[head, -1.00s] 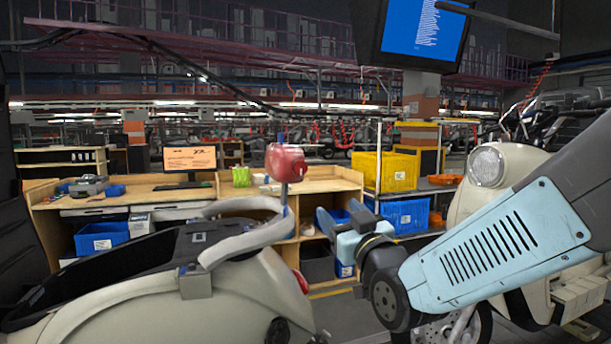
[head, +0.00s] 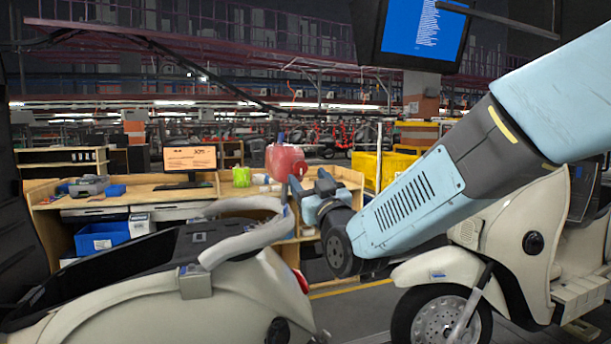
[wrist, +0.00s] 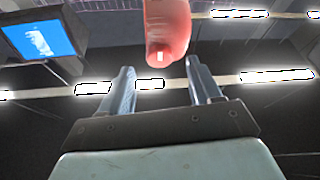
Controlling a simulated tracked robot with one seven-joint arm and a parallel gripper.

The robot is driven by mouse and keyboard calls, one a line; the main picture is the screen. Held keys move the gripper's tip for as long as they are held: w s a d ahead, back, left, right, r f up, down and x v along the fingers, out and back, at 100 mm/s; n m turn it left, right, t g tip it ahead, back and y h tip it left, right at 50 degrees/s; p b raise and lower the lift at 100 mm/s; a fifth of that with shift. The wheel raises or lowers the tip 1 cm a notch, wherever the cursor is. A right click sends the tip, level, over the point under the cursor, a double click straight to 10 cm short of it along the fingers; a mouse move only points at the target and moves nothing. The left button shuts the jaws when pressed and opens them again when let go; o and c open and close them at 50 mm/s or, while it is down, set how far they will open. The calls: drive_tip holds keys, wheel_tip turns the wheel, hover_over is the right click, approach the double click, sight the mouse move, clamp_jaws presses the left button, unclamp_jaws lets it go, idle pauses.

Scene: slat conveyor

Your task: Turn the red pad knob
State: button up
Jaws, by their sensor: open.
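The red pad knob (head: 286,162) is a rounded red block above the scooter's grey seat rail, left of centre in the head view. In the wrist view the red knob (wrist: 167,25) hangs in from the top, with a small pale square on its near end. My gripper (head: 309,186) is just below and to the right of the knob in the head view. In the wrist view my gripper (wrist: 160,66) has its two fingers spread, with the knob's end appearing between and beyond their tips. Nothing is held, and I see no contact.
A cream scooter body (head: 180,300) fills the lower left, with a grey curved rail (head: 250,238) close under the knob. Another scooter (head: 450,290) stands at the right below my arm. A wooden workbench (head: 140,196) is behind. A screen (head: 425,30) hangs above.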

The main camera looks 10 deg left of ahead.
sight(301, 169)
drive_tip(key=shift+x, duration=1.5)
drive_tip(key=shift+c, duration=0.4)
drive_tip(key=c, duration=1)
drive_tip(key=shift+o, duration=0.2)
